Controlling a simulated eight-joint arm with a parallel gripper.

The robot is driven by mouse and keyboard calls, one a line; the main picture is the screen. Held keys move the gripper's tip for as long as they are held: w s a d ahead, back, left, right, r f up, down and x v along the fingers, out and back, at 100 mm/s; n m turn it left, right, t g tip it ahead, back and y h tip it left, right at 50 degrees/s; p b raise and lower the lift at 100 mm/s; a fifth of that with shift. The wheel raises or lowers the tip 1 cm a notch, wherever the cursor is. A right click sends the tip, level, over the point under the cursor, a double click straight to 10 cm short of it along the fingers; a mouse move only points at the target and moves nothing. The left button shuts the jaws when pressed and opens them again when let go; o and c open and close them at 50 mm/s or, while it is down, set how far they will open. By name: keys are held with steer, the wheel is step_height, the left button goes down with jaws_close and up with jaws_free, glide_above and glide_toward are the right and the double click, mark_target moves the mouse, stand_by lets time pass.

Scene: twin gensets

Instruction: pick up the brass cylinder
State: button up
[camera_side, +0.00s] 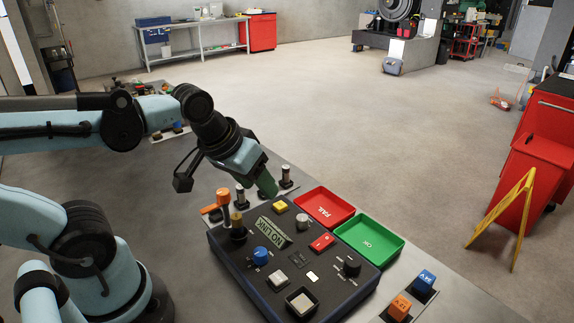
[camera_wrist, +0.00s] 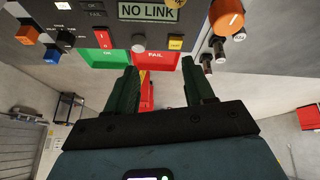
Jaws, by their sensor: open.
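The brass cylinder (camera_side: 236,218) stands upright in a dark round holder at the left corner of the control panel in the side view. At the top edge of the wrist view a brass round top (camera_wrist: 174,3) shows, mostly cut off; it looks like the same cylinder. My gripper (camera_side: 268,186) is above the panel's far edge, to the right of the cylinder and apart from it. In the wrist view my gripper (camera_wrist: 159,66) has its two green fingers spread with nothing between them.
The dark panel (camera_side: 225,250) carries several buttons, knobs and a NO LINK display (camera_side: 274,232). An orange-topped part (camera_side: 222,197) stands beside the cylinder. Several silver-topped posts (camera_side: 286,177) line the far side. The red FAIL tray (camera_side: 324,206) and green OK tray (camera_side: 369,240) adjoin the panel.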

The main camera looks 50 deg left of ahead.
mark_target(236, 216)
steer(key=s+a+r+n+g, duration=0.1)
steer(key=s+r+n+g, duration=0.4)
steer(key=n, duration=0.6)
steer(key=shift+g, duration=0.3)
steer(key=shift+w+f, duration=0.2)
steer(key=shift+f, duration=2.85)
steer(key=shift+w+f, duration=0.2)
steer(key=shift+f, duration=2.85)
jaws_close()
